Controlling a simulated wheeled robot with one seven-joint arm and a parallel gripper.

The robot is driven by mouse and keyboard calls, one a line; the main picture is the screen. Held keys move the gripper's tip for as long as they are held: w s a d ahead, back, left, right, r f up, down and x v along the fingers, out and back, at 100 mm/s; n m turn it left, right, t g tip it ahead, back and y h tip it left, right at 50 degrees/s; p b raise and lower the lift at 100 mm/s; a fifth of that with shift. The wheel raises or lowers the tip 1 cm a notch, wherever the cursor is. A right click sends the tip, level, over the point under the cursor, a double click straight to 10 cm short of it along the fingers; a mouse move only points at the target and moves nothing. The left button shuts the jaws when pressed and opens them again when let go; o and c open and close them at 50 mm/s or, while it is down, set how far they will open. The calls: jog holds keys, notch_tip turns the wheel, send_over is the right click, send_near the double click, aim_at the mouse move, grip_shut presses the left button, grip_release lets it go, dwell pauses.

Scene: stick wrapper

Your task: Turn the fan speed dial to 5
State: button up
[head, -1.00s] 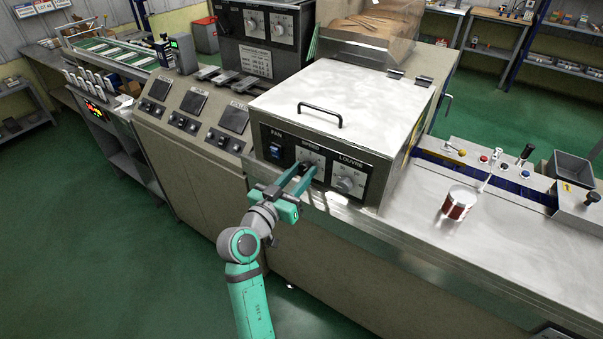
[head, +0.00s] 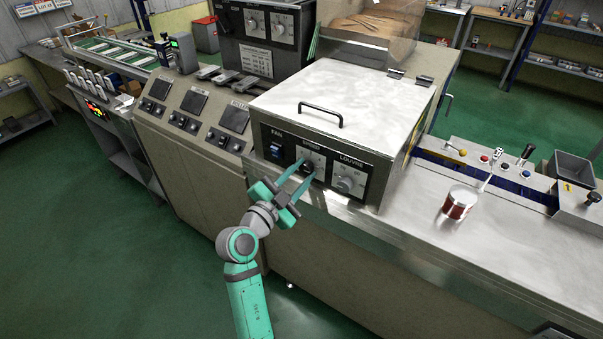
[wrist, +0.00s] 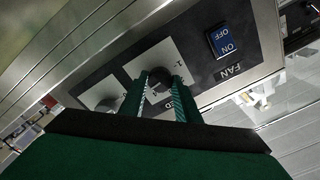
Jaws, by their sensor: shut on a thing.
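The fan speed dial (head: 308,168) is a dark knob on a pale plate, in the middle of the black front panel (head: 328,189) of the metal box. In the wrist view the dial (wrist: 158,80) sits between the far ends of my two fingers, and part of it is hidden by them. My gripper (head: 303,177) is shut on the dial, with its teal fingers one on each side of it. It also shows in the wrist view (wrist: 160,92). The number that the dial points at cannot be read.
A blue fan switch (head: 276,152) is left of the dial, and the louvre knob (head: 345,184) is right of it. A metal ledge runs below the panel. A red and white can (head: 459,203) stands on the counter at right.

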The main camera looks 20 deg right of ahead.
jog(key=shift+f+m, duration=0.1)
jog(key=shift+m, duration=0.4)
jog(key=o, duration=1)
jog(key=shift+o, duration=0.2)
jog(key=shift+w, duration=0.1)
jog(key=shift+a, duration=0.1)
jog(key=v, duration=1)
jog(key=shift+s+a, duration=0.25)
jog(key=shift+s, duration=0.05)
